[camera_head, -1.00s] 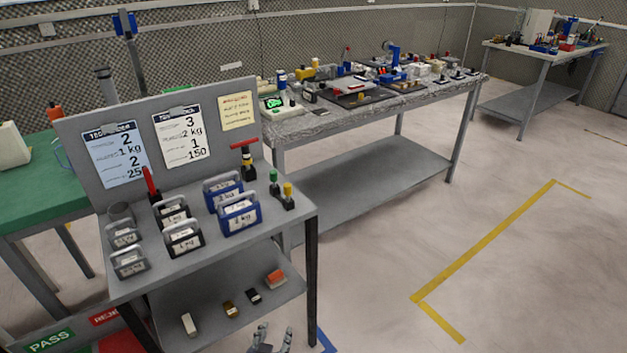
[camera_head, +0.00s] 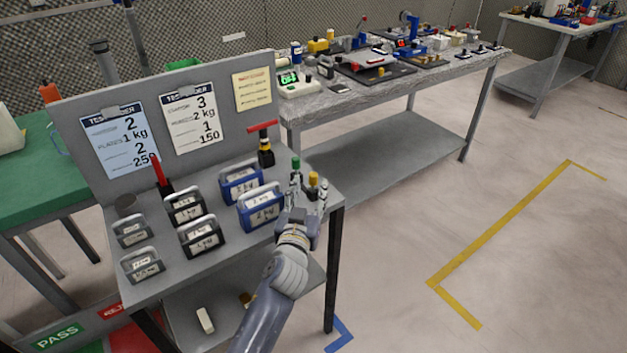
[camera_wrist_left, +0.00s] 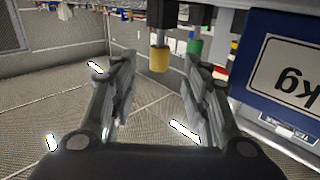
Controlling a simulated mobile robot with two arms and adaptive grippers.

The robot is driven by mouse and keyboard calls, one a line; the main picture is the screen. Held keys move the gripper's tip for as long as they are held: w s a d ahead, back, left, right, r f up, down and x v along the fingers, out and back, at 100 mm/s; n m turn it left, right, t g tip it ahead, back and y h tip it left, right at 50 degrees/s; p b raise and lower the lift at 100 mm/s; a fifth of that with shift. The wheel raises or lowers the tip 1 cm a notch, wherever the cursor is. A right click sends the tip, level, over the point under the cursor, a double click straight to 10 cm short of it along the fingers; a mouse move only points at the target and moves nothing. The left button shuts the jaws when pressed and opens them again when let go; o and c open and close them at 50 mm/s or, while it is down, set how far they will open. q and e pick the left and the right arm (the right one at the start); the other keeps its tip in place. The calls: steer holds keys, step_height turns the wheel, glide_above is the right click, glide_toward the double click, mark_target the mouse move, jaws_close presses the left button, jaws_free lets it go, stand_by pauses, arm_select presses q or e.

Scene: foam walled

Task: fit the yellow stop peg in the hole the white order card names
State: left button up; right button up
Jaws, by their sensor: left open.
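The yellow stop peg (camera_head: 313,180) stands upright at the right edge of the grey card stand's shelf, beside a green-topped peg (camera_head: 295,164). My left gripper (camera_head: 308,193) is open, with its fingers around or just in front of the yellow peg; contact cannot be told. In the left wrist view, the yellow peg (camera_wrist_left: 159,59) shows between the open fingertips, clear of both. The white order card (camera_head: 194,121) on the back panel reads 3, 2 kg, 1 and 150; its small captions are unreadable. No hole can be made out. My right gripper is out of view.
Blue 2 kg weights (camera_head: 261,208) stand close left of my left gripper, with dark weights (camera_head: 201,238) further left. A red-handled tool (camera_head: 264,145) stands behind. A long workbench (camera_head: 400,115) with several fixtures is at the back. The floor at right is clear.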

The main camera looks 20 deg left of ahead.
mark_target(312, 178)
arm_select(q)
steer(key=shift+w, duration=0.65)
steer(key=shift+w+a+r+p, duration=0.15)
steer(key=shift+w+p, duration=0.1)
steer(key=shift+w, duration=0.85)
steer(key=shift+w+a+p, duration=0.15)
steer(key=shift+w+p, duration=0.05)
steer(key=shift+w, duration=0.9)
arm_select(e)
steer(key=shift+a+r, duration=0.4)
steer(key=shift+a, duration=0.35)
arm_select(q)
steer(key=shift+c, duration=0.3)
steer(key=c, duration=0.9)
jaws_close()
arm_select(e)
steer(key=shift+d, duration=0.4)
